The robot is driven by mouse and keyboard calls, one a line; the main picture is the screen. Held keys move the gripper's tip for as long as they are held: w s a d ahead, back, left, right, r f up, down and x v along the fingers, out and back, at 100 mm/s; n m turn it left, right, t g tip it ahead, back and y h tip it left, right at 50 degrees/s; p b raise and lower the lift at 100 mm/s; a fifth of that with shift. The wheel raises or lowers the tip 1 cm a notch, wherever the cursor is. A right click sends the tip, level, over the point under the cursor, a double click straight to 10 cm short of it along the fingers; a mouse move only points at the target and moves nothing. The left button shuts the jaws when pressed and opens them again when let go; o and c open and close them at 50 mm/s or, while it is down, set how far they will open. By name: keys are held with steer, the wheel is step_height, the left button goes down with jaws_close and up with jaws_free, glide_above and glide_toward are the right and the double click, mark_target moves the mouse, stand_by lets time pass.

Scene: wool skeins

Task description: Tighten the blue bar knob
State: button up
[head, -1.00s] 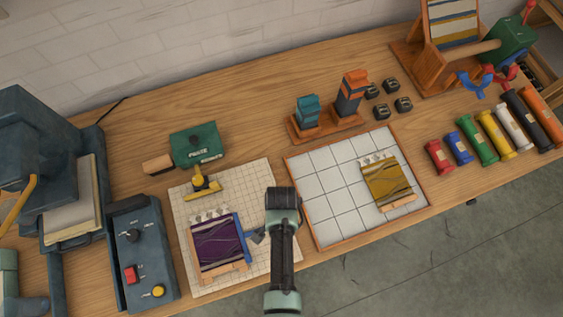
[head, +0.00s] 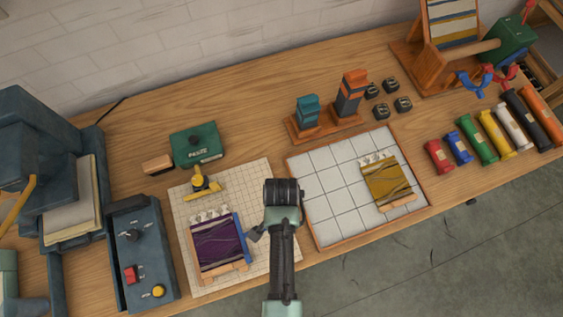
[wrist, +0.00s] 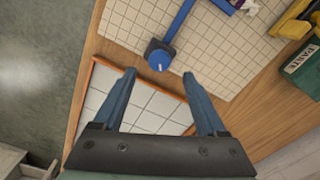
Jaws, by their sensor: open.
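The blue bar knob (wrist: 160,57) is a round blue cap with a pale mark, on a dark block at the end of a blue bar (wrist: 180,20). In the head view the blue bar (head: 243,240) lies along the right side of the purple skein piece (head: 217,245) on a gridded mat (head: 262,180).
A wood-edged tiled tray (head: 320,175) with a mustard piece (head: 388,182) lies to the right. A dark control box (head: 143,255) is at the left.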

step_height(320, 180, up, 8)
steer(key=shift+f+b, duration=0.2)
steer(key=shift+b, duration=0.15)
stand_by(0.4)
